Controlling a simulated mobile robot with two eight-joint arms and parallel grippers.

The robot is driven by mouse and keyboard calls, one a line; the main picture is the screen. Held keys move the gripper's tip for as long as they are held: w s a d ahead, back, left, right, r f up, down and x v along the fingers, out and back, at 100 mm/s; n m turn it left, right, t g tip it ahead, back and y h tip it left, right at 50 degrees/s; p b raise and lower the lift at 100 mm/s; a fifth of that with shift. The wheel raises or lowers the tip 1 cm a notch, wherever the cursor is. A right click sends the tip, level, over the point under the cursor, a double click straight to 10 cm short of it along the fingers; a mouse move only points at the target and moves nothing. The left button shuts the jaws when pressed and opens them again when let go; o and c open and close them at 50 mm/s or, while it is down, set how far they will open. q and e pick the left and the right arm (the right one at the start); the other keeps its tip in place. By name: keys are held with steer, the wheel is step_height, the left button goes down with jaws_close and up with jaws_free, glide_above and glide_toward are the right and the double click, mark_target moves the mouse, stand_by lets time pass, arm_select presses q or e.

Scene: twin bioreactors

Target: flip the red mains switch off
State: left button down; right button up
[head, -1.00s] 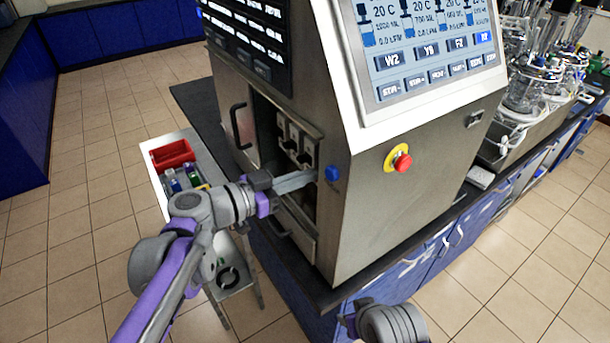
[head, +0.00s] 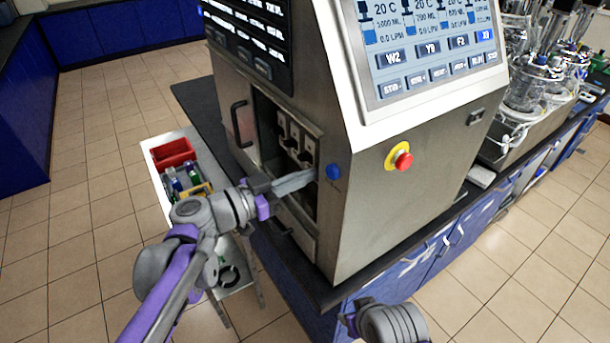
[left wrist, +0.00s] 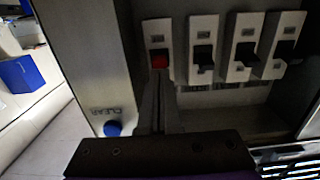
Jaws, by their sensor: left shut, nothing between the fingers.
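The red mains switch (left wrist: 159,60) is at the left end of a row of switches in the left wrist view, on a pale plate in a recess of the steel cabinet (head: 385,220). In the head view I cannot make out the red switch. My left gripper (head: 312,176) is shut and empty, reaching into the recess in the cabinet's side. In the left wrist view its fingertips (left wrist: 159,74) overlap the lower edge of the red switch. I cannot tell whether they touch it or which way it is flipped.
Several black-levered switches (left wrist: 203,57) stand right of the red one. A blue button (left wrist: 113,128) marked CLEAR is beside the recess. A red and yellow emergency stop (head: 403,160) is on the cabinet's front. A cart holds a red bin (head: 172,152).

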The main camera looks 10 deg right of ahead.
arm_select(q)
steer(key=shift+f, duration=0.15)
stand_by(0.5)
arm_select(e)
steer(key=shift+r, duration=0.1)
arm_select(q)
steer(key=r+p+v, duration=0.2)
steer(key=v, duration=0.9)
steer(key=shift+r, duration=0.4)
arm_select(e)
steer(key=r, duration=0.1)
steer(key=a+r, duration=0.1)
steer(key=shift+s+r, duration=0.1)
steer(key=shift+r, duration=0.2)
arm_select(q)
steer(key=shift+s+a, duration=0.1)
steer(key=shift+a, duration=0.05)
arm_select(e)
steer(key=shift+a, duration=0.1)
